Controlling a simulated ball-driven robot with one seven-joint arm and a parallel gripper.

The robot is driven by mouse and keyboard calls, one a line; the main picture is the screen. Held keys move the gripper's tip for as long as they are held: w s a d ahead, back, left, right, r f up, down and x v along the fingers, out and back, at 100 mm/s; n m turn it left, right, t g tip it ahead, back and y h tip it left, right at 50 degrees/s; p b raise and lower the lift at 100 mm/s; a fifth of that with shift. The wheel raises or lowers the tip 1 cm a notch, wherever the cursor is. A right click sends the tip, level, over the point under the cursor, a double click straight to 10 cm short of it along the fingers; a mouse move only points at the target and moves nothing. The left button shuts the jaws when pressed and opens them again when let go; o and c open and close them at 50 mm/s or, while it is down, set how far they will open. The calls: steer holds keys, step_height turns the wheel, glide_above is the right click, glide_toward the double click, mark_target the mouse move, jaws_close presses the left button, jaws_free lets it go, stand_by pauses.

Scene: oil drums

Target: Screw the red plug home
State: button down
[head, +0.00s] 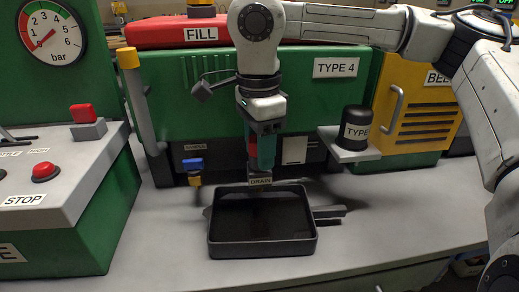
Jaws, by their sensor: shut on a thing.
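My gripper (261,160) points down in front of the green machine (180,95), just above the DRAIN label (260,181). It is shut on what looks like the red plug (252,147), which shows as a small red patch at the left side of the teal part of the jaws. The jaws hide most of the plug and the drain opening, so I cannot tell how far in the plug sits. A black tray (262,246) lies on the bench below the label, apart from the gripper.
A blue-handled SAMPLE tap (193,165) sticks out left of the gripper. A black TYPE cylinder (356,128) stands on a small shelf (352,153) at right. A green control box (85,215) with a red STOP button (46,171) is at left. Front right bench is clear.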

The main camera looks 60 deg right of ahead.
steer(key=shift+m, duration=0.7)
steer(key=shift+w, duration=0.1)
steer(key=shift+c, duration=2.4)
jaws_free()
step_height(320, 180, up, 11)
steer(key=p, duration=0.3)
